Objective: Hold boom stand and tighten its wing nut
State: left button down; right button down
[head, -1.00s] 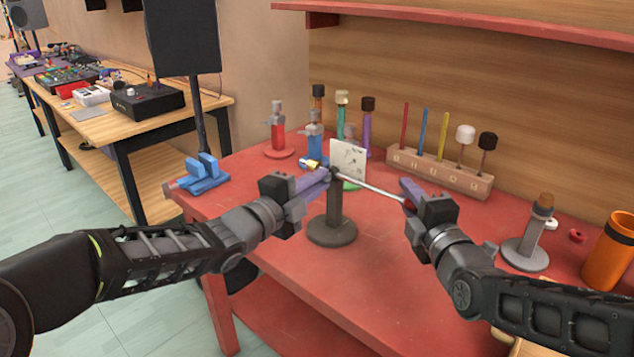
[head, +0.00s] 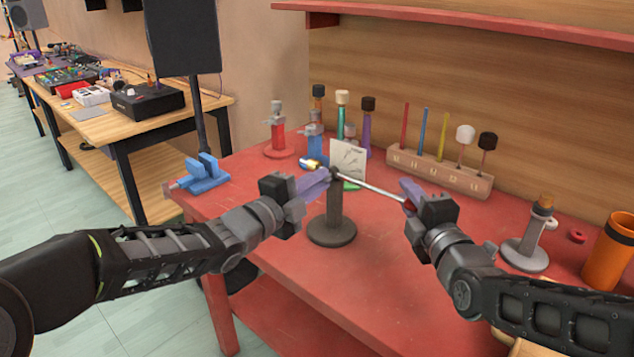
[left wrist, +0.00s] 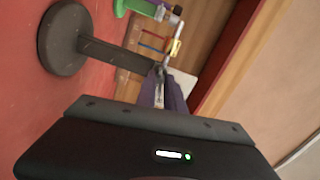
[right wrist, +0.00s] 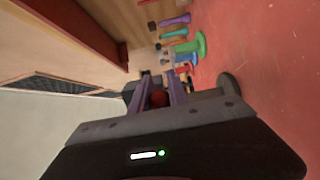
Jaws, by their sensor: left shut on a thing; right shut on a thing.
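The boom stand has a round dark grey base (head: 331,231) and an upright post (head: 335,205) on the red table. Its thin silver boom (head: 372,187) slants down to the right from the post top, with a brass-coloured piece (head: 312,163) at its far end. My left gripper (head: 323,177) has purple fingers shut at the pivot, on what seems to be the wing nut (left wrist: 160,88), mostly hidden between them. My right gripper (head: 407,193) is shut on the boom's near right end, where a red tip (right wrist: 158,98) shows between the fingers.
A white card (head: 348,160) stands just behind the pivot. Several mallets in stands and a wooden rack (head: 440,172) are at the back. A blue clamp (head: 203,175) is at the left, a grey stand (head: 527,252) and orange cup (head: 609,252) at the right. The front middle is clear.

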pick_arm(q)
jog(key=c, duration=1.6)
grip_release()
jog(key=v, duration=1.2)
jog(key=shift+o, duration=0.3)
